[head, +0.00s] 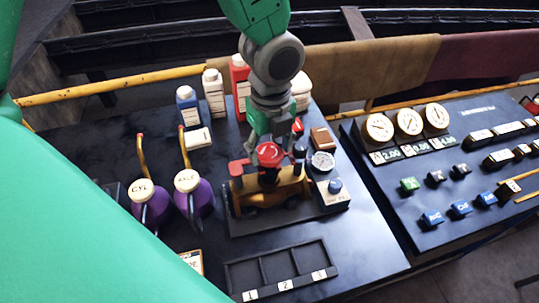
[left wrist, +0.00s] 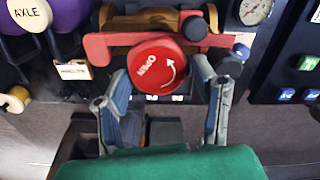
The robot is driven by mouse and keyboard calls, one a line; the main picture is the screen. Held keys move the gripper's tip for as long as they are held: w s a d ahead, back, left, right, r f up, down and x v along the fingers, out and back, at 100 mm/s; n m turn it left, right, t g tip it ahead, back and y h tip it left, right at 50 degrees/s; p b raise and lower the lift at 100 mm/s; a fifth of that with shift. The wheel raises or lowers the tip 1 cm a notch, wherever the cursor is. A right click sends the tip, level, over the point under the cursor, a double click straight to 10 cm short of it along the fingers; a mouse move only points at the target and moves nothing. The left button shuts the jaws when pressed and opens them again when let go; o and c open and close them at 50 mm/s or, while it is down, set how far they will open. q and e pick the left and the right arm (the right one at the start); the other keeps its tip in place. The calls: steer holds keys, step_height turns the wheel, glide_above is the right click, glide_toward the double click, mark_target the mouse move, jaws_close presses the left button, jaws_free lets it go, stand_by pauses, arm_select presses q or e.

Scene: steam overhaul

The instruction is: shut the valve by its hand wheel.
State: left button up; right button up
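The hand wheel (head: 270,154) is a round red knob marked OPEN with a curved white arrow, on a small yellow, red and black engine model (head: 268,190). In the left wrist view the wheel (left wrist: 157,68) faces the camera. My left gripper (head: 273,147) is over the wheel from above. In the left wrist view its two fingers (left wrist: 163,74) stand apart on either side of the wheel's near part. The left finger is close to the rim; I cannot tell whether either finger touches. My right gripper is not in view.
A small gauge (head: 322,161) stands right of the engine. Purple oil cans (head: 193,196) stand left, bottles (head: 213,92) behind. An empty compartment tray (head: 282,268) lies in front. A panel with gauges and switches (head: 409,122) is at the right.

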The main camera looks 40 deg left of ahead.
arm_select(q)
steer(key=c, duration=0.5)
steer(key=shift+a+r+m+p, duration=0.15)
steer(key=shift+m+p, duration=0.15)
steer(key=shift+p, duration=0.15)
steer(key=shift+m+p, duration=0.35)
steer(key=shift+m, duration=0.05)
steer(key=shift+m+p, duration=0.65)
steer(key=shift+m, duration=0.35)
steer(key=shift+w+m, duration=0.1)
steer(key=shift+m, duration=0.9)
